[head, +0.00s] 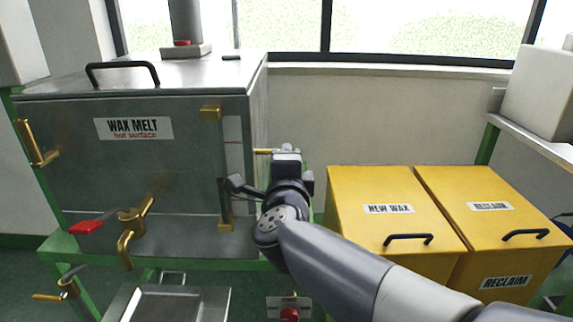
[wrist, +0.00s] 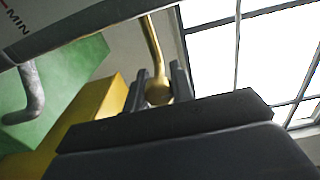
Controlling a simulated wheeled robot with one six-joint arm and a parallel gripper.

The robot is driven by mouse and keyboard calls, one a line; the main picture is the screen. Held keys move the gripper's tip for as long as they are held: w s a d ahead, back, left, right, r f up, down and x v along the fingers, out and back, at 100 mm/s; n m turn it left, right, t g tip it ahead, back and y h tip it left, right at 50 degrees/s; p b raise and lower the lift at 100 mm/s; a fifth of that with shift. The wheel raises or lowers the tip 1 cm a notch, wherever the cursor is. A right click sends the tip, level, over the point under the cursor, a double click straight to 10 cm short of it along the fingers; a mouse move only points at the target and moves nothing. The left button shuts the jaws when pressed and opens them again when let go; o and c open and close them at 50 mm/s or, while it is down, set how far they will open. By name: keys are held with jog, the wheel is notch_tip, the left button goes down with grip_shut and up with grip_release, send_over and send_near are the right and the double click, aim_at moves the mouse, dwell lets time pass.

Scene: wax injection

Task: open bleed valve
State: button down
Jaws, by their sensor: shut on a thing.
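My gripper (head: 287,162) is beside the right side of the grey wax melt tank (head: 85,160). In the wrist view its two dark fingers (wrist: 159,88) are shut on the rounded end of a brass lever (wrist: 153,45), which I take to be the bleed valve's handle. In the head view a short, level brass piece (head: 264,151) shows just left of my gripper, probably the same lever. The valve body is hidden behind my gripper and wrist, so I cannot tell how far it is turned.
A red-handled brass tap (head: 132,217) is on the tank front, above a metal tray (head: 165,305). The yellow new wax bin (head: 350,200) and reclaim bin (head: 480,190) stand right of my gripper. In the wrist view a bent grey pipe (wrist: 32,95) shows at left.

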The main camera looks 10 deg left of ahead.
jog(key=shift+f, duration=0.1)
dwell(0.4)
jog(key=c, duration=1.2)
grip_release()
jog(key=shift+s+d, duration=0.1)
jog(key=shift+s, duration=0.4)
jog(key=p+v, duration=0.2)
jog(key=v, duration=0.7)
jog(key=shift+s, duration=0.4)
jog(key=shift+w, duration=0.15)
